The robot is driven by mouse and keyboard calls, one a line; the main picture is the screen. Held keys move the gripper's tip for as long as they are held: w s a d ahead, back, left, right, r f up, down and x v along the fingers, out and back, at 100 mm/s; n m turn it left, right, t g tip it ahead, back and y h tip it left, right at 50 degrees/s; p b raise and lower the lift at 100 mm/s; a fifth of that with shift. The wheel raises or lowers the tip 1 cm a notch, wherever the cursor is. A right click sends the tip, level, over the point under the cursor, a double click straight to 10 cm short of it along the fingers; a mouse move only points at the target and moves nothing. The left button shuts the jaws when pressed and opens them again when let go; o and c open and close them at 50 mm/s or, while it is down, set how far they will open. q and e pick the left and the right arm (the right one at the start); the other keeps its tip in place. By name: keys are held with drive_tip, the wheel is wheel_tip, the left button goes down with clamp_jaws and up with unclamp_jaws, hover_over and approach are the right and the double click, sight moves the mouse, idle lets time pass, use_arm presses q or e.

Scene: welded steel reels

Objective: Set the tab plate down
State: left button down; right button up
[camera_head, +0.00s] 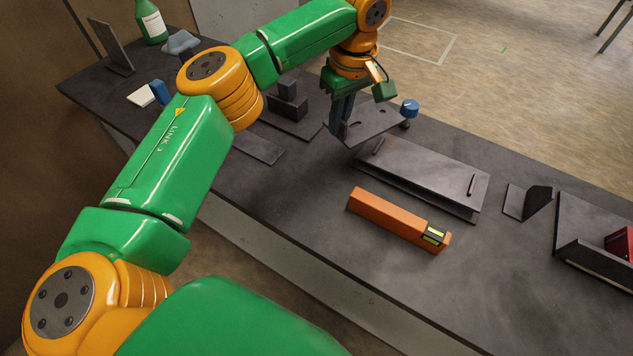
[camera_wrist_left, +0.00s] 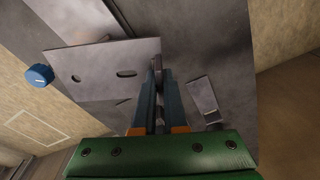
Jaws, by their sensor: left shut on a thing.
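The tab plate (camera_head: 376,121) is a thin grey steel plate. My left gripper (camera_head: 343,122) is shut on its left edge and holds it over the bench, close to the far end of a flat steel plate with two raised pins (camera_head: 420,177). In the left wrist view the tab plate (camera_wrist_left: 105,70) shows a round hole and a slot, and reaches left from the fingers (camera_wrist_left: 160,85). Part of the plate's held edge is hidden by the fingers. I cannot tell how large the gap under it is. My right gripper is not in view.
An orange level-like bar (camera_head: 395,217) lies in front of the pinned plate. A blue knob (camera_head: 409,108) stands behind the tab plate. An angled bracket (camera_head: 529,202) and a tray with a red item (camera_head: 619,243) are at right. Steel parts (camera_head: 288,103) and a green bottle (camera_head: 151,22) are at left.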

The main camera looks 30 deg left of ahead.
use_arm(q)
drive_tip(key=a+n, duration=0.1)
drive_tip(key=w+a+n, duration=0.1)
drive_tip(key=n, duration=0.1)
drive_tip(key=shift+w+r+b, duration=0.3)
drive_tip(key=shift+w+a+r+n, duration=0.15)
drive_tip(key=shift+a+r+n, duration=0.1)
drive_tip(key=shift+a+n, duration=0.4)
drive_tip(key=shift+n, duration=0.35)
drive_tip(key=s+f+b, duration=0.3)
drive_tip(key=s+b, duration=0.1)
drive_tip(key=b, duration=0.1)
drive_tip(key=s+f+b, duration=0.3)
drive_tip(key=s+b, duration=0.2)
drive_tip(key=s+a+f+b, duration=0.1)
drive_tip(key=s+f+b, duration=0.2)
drive_tip(key=b, duration=0.3)
drive_tip(key=shift+s+f, duration=0.2)
drive_tip(key=shift+s, duration=0.6)
drive_tip(key=shift+s+f, duration=0.2)
drive_tip(key=shift+f, duration=0.05)
wheel_tip(320, 180, down, 3)
drive_tip(key=shift+s+d+f+b, duration=0.1)
drive_tip(key=shift+s+b, duration=0.05)
drive_tip(key=shift+b, duration=0.5)
